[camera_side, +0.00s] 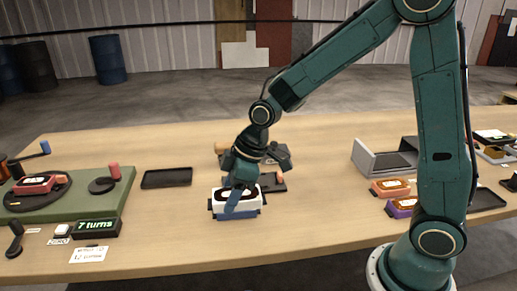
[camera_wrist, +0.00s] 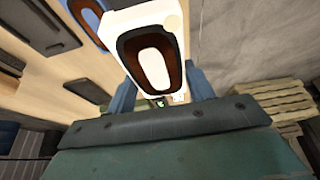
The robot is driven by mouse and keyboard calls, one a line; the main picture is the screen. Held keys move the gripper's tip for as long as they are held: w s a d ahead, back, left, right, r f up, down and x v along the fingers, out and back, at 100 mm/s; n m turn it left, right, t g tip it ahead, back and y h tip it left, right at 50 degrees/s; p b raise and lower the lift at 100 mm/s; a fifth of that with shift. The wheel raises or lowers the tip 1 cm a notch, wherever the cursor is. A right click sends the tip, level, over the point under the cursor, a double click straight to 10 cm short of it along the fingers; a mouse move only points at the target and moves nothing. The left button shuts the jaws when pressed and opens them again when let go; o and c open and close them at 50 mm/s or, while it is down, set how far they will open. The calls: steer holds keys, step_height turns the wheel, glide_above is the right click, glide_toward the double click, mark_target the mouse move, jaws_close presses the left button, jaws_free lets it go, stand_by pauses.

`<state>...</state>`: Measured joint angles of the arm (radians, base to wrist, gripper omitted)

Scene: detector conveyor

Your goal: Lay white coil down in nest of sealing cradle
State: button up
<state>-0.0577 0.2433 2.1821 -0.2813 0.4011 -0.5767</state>
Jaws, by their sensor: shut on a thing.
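The white coil (camera_side: 251,190) is a white block with a dark brown oval winding. My gripper (camera_side: 240,197) is shut on it in the side view. In the wrist view the coil (camera_wrist: 172,22) sits between the two blue fingers of my gripper (camera_wrist: 163,92), its oval face turned to the camera. A blue body (camera_side: 237,213) with dark side tabs shows directly below the coil in the side view; I cannot tell whether they touch. A blue piece (camera_wrist: 87,22) shows beside the coil in the wrist view. I cannot identify the sealing cradle or its nest surely.
A dark base (camera_side: 270,183) stands just behind my gripper. A black tray (camera_side: 167,178) lies to the left, beside a green winding station (camera_side: 75,205) reading "7 turns". Orange (camera_side: 390,187) and purple (camera_side: 402,207) coils and an open grey box (camera_side: 371,160) are on the right.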

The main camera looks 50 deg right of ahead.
step_height(320, 180, up, 9)
stand_by(0.3)
stand_by(0.5)
steer(key=w+d+f+m+h, duration=0.1)
steer(key=d+f+m, duration=0.2)
steer(key=f, duration=0.1)
steer(key=w+d+f+m+t+h, duration=0.1)
steer(key=w+d+f+m, duration=0.1)
steer(key=f, duration=0.3)
steer(key=w+d+f+m+h, duration=0.1)
steer(key=w+d+f+m, duration=0.1)
steer(key=d+f+m, duration=0.2)
steer(key=shift+w+d+f, duration=0.1)
steer(key=shift+f, duration=0.65)
steer(key=shift+w+r, duration=0.4)
steer(key=shift+w, duration=0.05)
steer(key=w+d+r+n+y, duration=0.1)
steer(key=d+r+n, duration=0.3)
steer(key=r, duration=0.4)
steer(key=w+d+r+n+g+y, duration=0.1)
steer(key=w+d+r+n+y, duration=0.1)
steer(key=d+r+n, duration=0.3)
steer(key=shift+w+d+r, duration=0.35)
steer(key=shift+w+r, duration=0.2)
steer(key=shift+r, duration=0.9)
